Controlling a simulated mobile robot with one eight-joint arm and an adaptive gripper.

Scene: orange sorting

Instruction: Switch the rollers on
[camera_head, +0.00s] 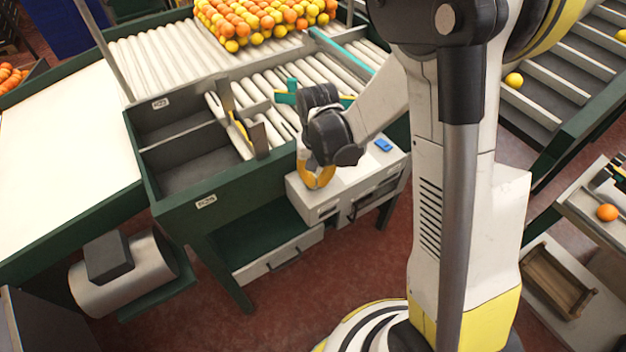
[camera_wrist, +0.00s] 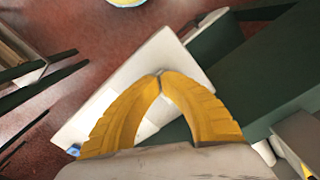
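My gripper (camera_head: 317,186) is at the box's left part, fingers pointing down. In the wrist view the yellow fingertips (camera_wrist: 160,73) meet over the white surface, with nothing clear between them. Whether they touch the box I cannot tell. No switch can be made out; the fingers may hide one.
A small blue item (camera_head: 383,145) lies on the box's top. Dark bins (camera_head: 180,125) are left of my gripper. Oranges and lemons (camera_head: 262,18) are heaped at the back. A drawer (camera_head: 280,258) sits below the bins. A sloped conveyor (camera_head: 545,80) is at the right.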

